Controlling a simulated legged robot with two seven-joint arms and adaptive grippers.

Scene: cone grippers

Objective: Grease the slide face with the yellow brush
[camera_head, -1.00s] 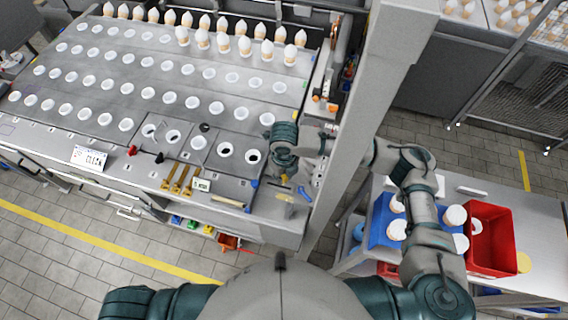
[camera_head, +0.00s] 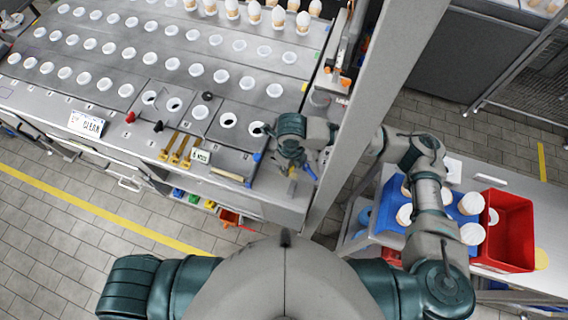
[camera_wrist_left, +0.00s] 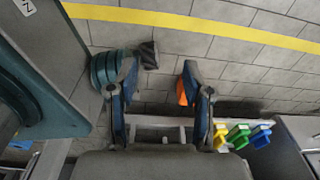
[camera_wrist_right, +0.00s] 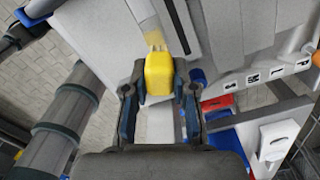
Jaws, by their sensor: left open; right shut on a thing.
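The yellow brush (camera_wrist_right: 158,75) shows in the right wrist view, its pale bristles (camera_wrist_right: 155,40) pointing away from my wrist. My right gripper (camera_wrist_right: 158,88) is shut on its yellow body. In the head view my right gripper (camera_head: 291,160) is over the front right corner of the machine table and mostly covers what it holds. A pale grey flat surface (camera_wrist_right: 100,35) is beyond the bristles; I cannot tell whether it is the slide face or whether the bristles touch it. My left gripper (camera_wrist_left: 160,85) is open and empty above the tiled floor.
The machine table (camera_head: 255,190) carries rows of white cups and cones. Brass-coloured tools (camera_head: 175,147) lie near its front edge. A grey post (camera_head: 375,110) stands close to my right arm. A red bin (camera_head: 507,230) and blue tray (camera_head: 388,225) are on the right bench.

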